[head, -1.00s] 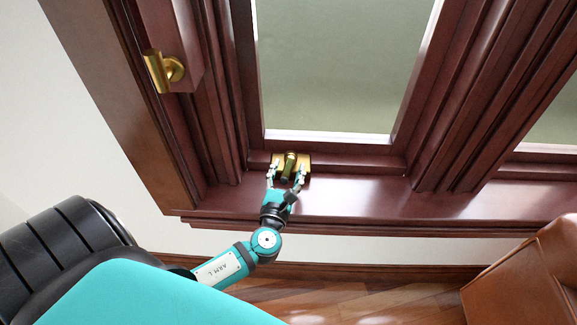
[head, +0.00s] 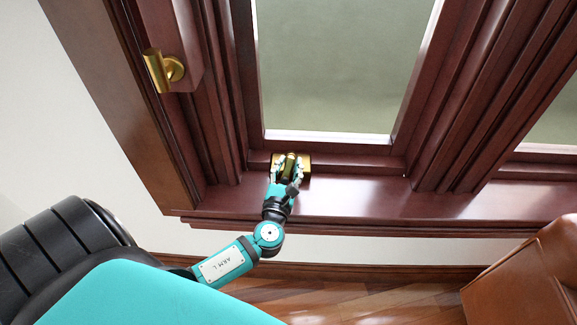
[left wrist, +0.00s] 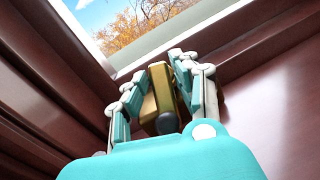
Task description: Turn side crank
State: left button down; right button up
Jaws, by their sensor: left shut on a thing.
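A brass crank (head: 290,158) with a flat brass base is mounted at the bottom rail of the dark red wooden window frame, just above the sill. My left gripper (head: 286,171) is shut around the crank's handle, its fingers on either side. In the left wrist view the brass handle (left wrist: 160,86) shows between the two fingers, with a dark rounded end toward the palm. A second brass handle (head: 160,70) sits on the upright side frame at the upper left, apart from the gripper. My right gripper is not in view.
The sill (head: 370,202) runs across below the crank and is clear to its right. The glass pane (head: 335,70) is above the crank. A brown leather-like seat (head: 525,275) stands at the lower right over a wooden floor (head: 370,300).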

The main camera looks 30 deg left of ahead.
pick_arm(q)
jog(key=n+y, duration=0.2)
jog(key=n, duration=0.1)
jog(key=shift+w+d+f+g+b, duration=0.1)
jog(key=shift+d+g+b, duration=0.05)
jog(key=shift+g+b, duration=0.15)
jog(key=shift+n+g+y, duration=0.3)
jog(key=shift+n+y, duration=0.1)
jog(key=shift+n, duration=0.4)
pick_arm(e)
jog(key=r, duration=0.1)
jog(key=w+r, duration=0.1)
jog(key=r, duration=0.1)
pick_arm(q)
jog(key=c, duration=1)
grip_release()
jog(key=shift+c, duration=0.2)
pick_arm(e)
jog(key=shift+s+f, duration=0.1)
pick_arm(q)
jog(key=v, duration=1.2)
